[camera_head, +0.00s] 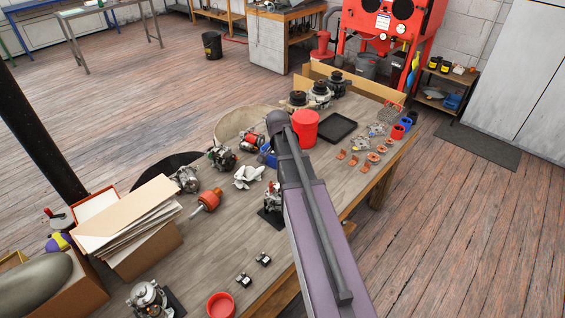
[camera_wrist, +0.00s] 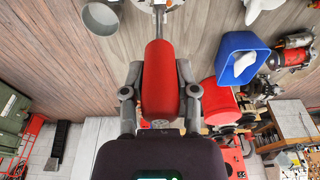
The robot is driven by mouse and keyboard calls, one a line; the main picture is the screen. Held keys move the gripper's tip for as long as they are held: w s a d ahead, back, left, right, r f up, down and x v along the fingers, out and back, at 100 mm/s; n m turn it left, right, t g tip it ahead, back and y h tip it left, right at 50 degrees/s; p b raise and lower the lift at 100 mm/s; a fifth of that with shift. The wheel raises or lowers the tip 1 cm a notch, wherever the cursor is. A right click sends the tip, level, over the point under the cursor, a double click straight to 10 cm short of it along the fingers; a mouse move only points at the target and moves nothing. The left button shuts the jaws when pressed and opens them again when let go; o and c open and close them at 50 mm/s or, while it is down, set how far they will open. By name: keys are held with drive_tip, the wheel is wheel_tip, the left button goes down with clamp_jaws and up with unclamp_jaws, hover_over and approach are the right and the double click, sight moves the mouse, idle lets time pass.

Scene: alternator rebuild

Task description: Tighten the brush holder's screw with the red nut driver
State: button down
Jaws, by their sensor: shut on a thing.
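In the wrist view my gripper (camera_wrist: 160,88) is shut on the red handle of the nut driver (camera_wrist: 158,57). Its two fingers press the handle from either side. The driver's grey shaft runs away from the gripper to the top edge, where a pale metal part shows only in a sliver. I cannot tell whether the driver's tip touches it. In the head view my arm hides the gripper and driver. A metal unit on a dark base (camera_head: 271,203) stands on the bench, partly behind my arm. I cannot make out the brush holder or its screw.
The wooden bench (camera_head: 232,233) holds a red bucket (camera_head: 304,127), a black tray (camera_head: 334,128), a rotor (camera_head: 207,200), white gloves (camera_head: 248,177) and several small parts. A box of papers (camera_head: 130,220) stands at its left. Beside the driver is a blue bin (camera_wrist: 238,50).

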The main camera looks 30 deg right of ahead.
drive_tip(key=shift+m, duration=0.3)
drive_tip(key=m+g, duration=0.1)
drive_tip(key=m, duration=0.5)
drive_tip(key=shift+s, duration=0.1)
drive_tip(key=shift+r, duration=0.1)
idle(0.3)
drive_tip(key=shift+r+p, duration=0.45)
drive_tip(key=shift+p, duration=0.1)
drive_tip(key=shift+r+p, duration=2)
drive_tip(key=shift+s+f, duration=0.1)
